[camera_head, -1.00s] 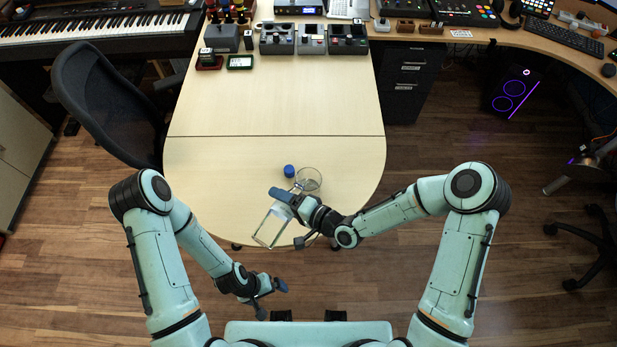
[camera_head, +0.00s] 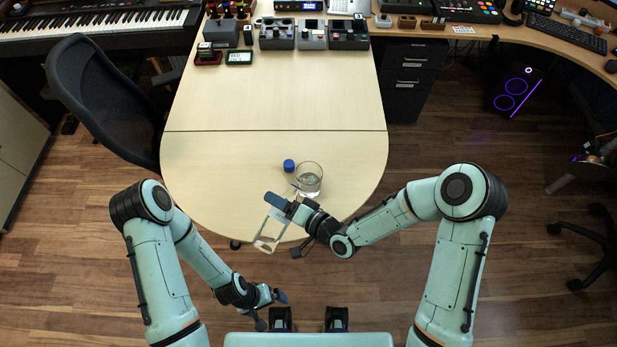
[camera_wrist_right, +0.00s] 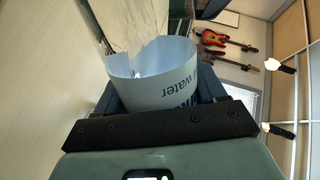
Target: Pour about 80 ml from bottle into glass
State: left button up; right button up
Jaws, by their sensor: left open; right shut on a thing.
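The clear bottle (camera_head: 270,234) is tilted, its body hanging off the table's front edge side and its neck end toward the glass. My right gripper (camera_head: 281,203) is shut on it. In the right wrist view the bottle's white label (camera_wrist_right: 160,78) reads "water", and clear wavy contents show above it. The glass (camera_head: 309,180) stands upright on the table, just beyond the right gripper; its liquid level is hard to tell. The blue cap (camera_head: 289,165) lies on the table beside the glass. My left gripper (camera_head: 273,303) is open and empty, low in front of the table.
The rounded light wood table (camera_head: 225,180) is clear around the glass and to the left. Small control boxes (camera_head: 312,36) stand in a row at its far end. A black chair (camera_head: 100,95) is at the left edge.

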jog(key=shift+w+d+f+b, duration=0.15)
jog(key=shift+w+b, duration=0.5)
jog(key=shift+s+r+n, duration=0.2)
jog(key=shift+s+n, duration=0.05)
jog(key=shift+n, duration=0.05)
jog(key=shift+w, duration=0.1)
dwell(1.0)
